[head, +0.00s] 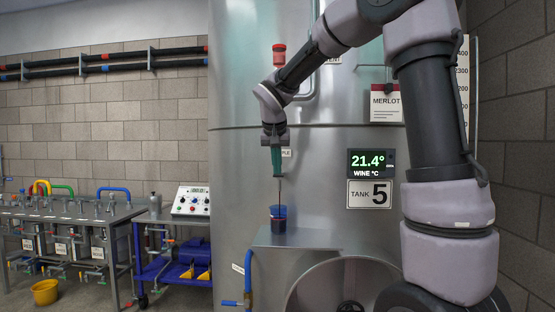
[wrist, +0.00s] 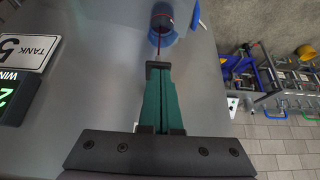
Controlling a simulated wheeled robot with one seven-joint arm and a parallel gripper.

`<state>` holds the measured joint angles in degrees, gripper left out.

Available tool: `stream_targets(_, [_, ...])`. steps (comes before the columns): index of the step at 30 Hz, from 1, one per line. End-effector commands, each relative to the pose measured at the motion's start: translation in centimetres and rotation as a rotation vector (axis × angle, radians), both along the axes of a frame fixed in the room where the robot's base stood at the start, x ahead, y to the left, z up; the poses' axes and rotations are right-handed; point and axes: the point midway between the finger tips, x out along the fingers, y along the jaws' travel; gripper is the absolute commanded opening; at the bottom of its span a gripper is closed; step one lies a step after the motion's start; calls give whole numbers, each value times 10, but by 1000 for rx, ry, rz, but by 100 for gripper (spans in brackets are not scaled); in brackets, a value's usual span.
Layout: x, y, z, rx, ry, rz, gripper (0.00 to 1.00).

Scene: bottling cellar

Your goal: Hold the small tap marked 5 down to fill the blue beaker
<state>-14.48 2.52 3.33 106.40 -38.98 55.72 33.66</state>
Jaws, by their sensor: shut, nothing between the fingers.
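The blue beaker (head: 279,211) stands upright on the grey metal ledge of the tank marked 5, with dark red wine in its lower part. It also shows at the top of the wrist view (wrist: 162,39). A thin dark red stream (wrist: 159,46) runs down into it. My gripper (head: 277,172) points down in front of the tank, above the beaker and apart from it. Its green fingers are shut together with nothing between them, as the wrist view (wrist: 158,76) shows. The small tap is hidden behind the fingers, so I cannot see its lever or the contact.
The tank (head: 235,170) bears a TANK 5 plate (head: 370,194), a temperature display (head: 366,163) and a MERLOT card (head: 386,103). A round hatch (head: 345,285) lies below the ledge (head: 310,238). A blue-handled valve (head: 233,303) is low at left. A blue cart (head: 180,270) stands further left.

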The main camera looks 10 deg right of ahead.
Motion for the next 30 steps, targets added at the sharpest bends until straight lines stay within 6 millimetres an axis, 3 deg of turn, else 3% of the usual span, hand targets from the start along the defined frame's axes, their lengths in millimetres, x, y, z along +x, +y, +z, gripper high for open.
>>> stream_targets(30, [0, 0, 7, 0, 1, -2, 0])
